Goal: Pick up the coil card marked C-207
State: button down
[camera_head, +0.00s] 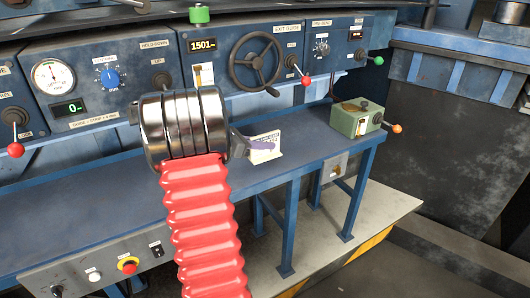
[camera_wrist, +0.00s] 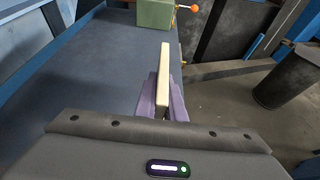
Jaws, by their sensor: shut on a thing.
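A cream card (camera_head: 266,154) with small dark print stands upright over the blue bench, to the right of my chrome wrist in the head view. Its mark is too small to read. My gripper (camera_head: 257,145) has purple fingers and is shut on the card, with one finger across its face. In the wrist view the card (camera_wrist: 164,72) shows edge-on, gripped between the purple fingers (camera_wrist: 163,100). I cannot tell whether its lower edge touches the bench. My arm hides part of the bench behind it.
The blue bench (camera_head: 100,205) is bare around the card. A green box (camera_head: 356,118) with an orange-knobbed lever stands at its right end. Behind is a panel with a black handwheel (camera_head: 254,62), gauges and red-knobbed levers. A red stop button (camera_head: 128,265) sits on the front.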

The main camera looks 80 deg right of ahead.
jog(key=w+a, duration=1.2)
jog(key=shift+w+a+f, duration=0.2)
jog(key=shift+w+a, duration=0.05)
jog(key=shift+w, duration=0.1)
